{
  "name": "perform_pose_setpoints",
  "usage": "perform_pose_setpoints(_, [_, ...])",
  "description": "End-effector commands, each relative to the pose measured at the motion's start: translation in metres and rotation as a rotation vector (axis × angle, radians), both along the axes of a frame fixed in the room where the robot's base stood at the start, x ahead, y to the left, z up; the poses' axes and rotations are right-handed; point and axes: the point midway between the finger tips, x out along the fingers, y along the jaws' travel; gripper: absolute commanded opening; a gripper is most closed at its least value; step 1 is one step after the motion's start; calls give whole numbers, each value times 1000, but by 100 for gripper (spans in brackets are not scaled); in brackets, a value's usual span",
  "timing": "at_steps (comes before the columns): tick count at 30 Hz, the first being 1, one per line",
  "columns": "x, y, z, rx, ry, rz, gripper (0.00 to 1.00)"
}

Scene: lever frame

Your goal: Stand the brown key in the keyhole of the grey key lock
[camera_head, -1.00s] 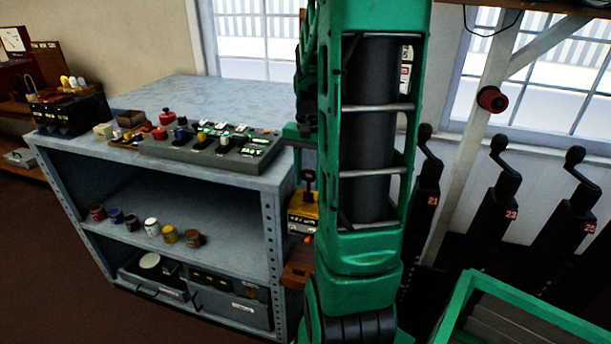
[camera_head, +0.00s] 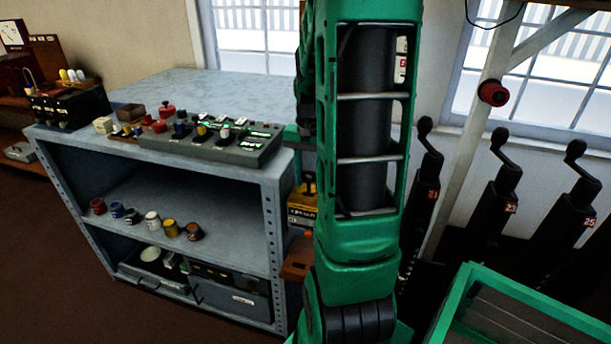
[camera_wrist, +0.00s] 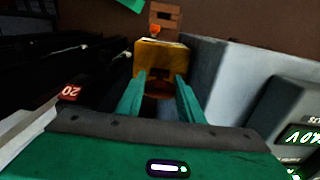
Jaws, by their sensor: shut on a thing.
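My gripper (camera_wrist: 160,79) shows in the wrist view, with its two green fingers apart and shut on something. What lies between them is dark and hard to make out; I take it as the brown key, but its shape is not clear. A golden-yellow box (camera_wrist: 161,55) shows right at the fingertips; I cannot tell whether they touch it. In the head view this yellow box (camera_head: 302,212), with a dark handle-like part above it, is at the cabinet's right end. My green arm hides most of the gripper there. I cannot pick out the grey key lock or its keyhole for certain.
A grey console (camera_head: 215,142) with knobs and lit displays stands on the blue-grey cabinet (camera_head: 200,90). A brown block (camera_head: 298,262) is below the yellow box. Black numbered levers (camera_head: 490,195) stand to the right. Several small pots (camera_head: 152,220) are on the shelf.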

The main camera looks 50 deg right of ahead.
Motion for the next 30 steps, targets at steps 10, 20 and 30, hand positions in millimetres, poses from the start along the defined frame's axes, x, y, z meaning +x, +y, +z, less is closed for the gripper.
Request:
perform_pose_setpoints(10, [0,0,-9,1,2,0,14])
perform_pose_setpoints(20, [0,0,-18,1,0,0,14])
perform_pose_setpoints(30, [0,0,-26,1,0,0,14])
